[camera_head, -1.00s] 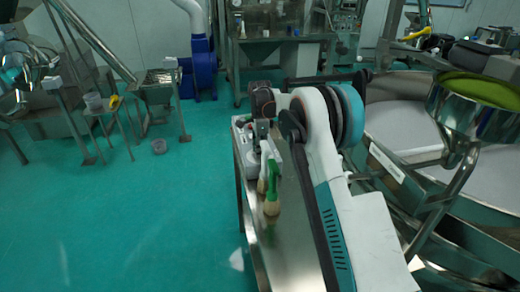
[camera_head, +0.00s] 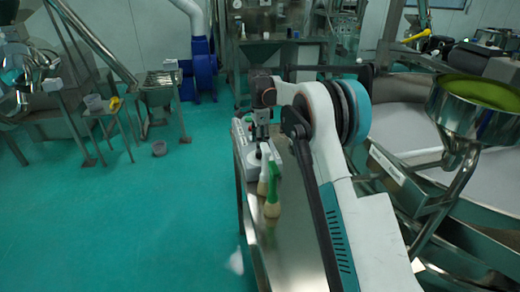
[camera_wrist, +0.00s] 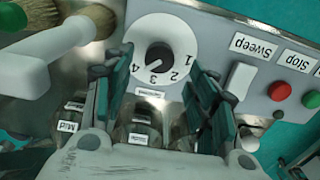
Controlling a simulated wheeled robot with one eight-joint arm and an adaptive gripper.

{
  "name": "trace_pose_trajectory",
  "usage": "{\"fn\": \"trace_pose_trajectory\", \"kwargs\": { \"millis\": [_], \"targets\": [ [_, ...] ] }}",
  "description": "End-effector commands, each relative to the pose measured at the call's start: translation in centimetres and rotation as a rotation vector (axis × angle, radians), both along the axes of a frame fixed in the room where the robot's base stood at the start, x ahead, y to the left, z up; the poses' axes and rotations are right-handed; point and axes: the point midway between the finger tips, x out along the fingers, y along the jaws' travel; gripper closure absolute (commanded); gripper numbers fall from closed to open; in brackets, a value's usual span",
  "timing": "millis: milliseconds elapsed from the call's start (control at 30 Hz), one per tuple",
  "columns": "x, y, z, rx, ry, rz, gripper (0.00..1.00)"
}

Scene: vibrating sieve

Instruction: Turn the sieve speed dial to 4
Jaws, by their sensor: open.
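The speed dial is a black knob (camera_wrist: 158,58) on a round white plate (camera_wrist: 146,28) marked 1 to 4, seen upside down in the wrist view. I cannot tell which number the knob points at. My gripper (camera_wrist: 157,70) is open, with one dark finger on each side of the dial's lower part. Whether the fingers touch the knob is unclear. In the head view, my gripper (camera_head: 262,132) points down over the grey control box (camera_head: 241,133) at the far end of the metal table. The dial is hidden there.
Beside the dial are a white switch (camera_wrist: 242,78), a red button (camera_wrist: 279,91) and a green button (camera_wrist: 312,99). A white-handled brush (camera_wrist: 45,52) lies close to the left finger. The sieve hopper (camera_head: 470,115) is at right.

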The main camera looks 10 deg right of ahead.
Motion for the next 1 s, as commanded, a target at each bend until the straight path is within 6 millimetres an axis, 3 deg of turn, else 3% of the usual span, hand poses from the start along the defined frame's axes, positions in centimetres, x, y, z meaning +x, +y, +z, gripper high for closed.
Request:
{"fn": "trace_pose_trajectory", "kwargs": {
  "millis": [200,400,867,1000],
  "targets": [
    [0.0,0.0,4.4,0.000,0.000,0.000,0.47],
    [0.0,0.0,6.7,0.000,0.000,0.000,0.47],
    [-0.1,0.0,7.3,0.000,-0.002,0.003,0.47],
    [-0.9,0.0,8.5,0.000,-0.017,0.044,0.47]
  ]
}}
